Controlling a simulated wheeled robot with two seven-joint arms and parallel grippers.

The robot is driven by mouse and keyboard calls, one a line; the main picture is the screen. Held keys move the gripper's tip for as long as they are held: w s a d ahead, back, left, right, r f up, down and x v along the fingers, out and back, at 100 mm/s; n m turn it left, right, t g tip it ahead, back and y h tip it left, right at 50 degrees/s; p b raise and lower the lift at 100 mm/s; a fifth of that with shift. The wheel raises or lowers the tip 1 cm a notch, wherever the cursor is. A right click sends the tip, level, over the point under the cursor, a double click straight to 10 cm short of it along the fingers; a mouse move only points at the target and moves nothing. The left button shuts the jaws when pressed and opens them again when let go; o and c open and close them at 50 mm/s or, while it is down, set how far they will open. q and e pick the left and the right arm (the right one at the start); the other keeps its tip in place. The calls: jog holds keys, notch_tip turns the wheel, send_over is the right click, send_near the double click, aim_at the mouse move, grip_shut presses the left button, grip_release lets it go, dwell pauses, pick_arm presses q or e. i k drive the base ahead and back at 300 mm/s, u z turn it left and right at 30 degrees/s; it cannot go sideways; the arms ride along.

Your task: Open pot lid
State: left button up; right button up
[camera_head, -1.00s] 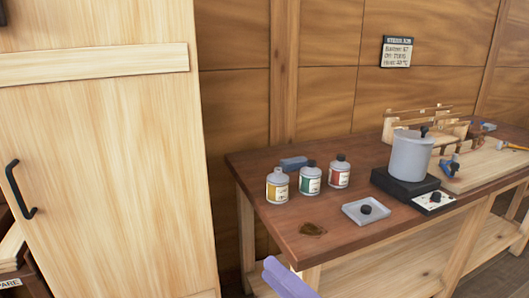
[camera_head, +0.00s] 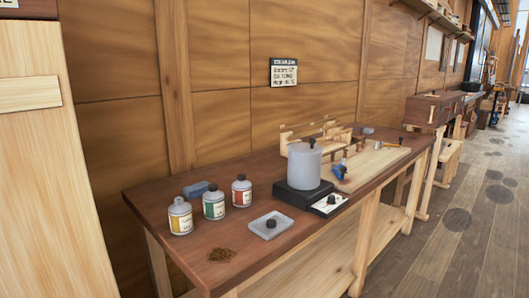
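A grey pot (camera_head: 304,167) stands upright on a black hot plate (camera_head: 300,196) on the wooden workbench. A black knob (camera_head: 312,142) shows at the top of the pot, and the lid seems to be on it; its edge is hard to make out. A white control panel with a dark dial (camera_head: 331,200) sits at the front of the hot plate. Neither of my grippers is in view.
The dark wooden bench top (camera_head: 160,200) also holds three bottles, one of them green-labelled (camera_head: 214,203), a blue-grey block (camera_head: 199,189), and a shallow grey tray (camera_head: 270,225) with a black knob. A brown patch (camera_head: 221,255) lies near the front edge. Open floor (camera_head: 440,235) lies to the right.

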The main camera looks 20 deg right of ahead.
aim_at(303, 148)
jog(key=u, duration=0.05)
jog(key=k, duration=0.5)
jog(key=z, duration=0.85)
jog(key=i, duration=0.55)
jog(key=z, duration=0.05)
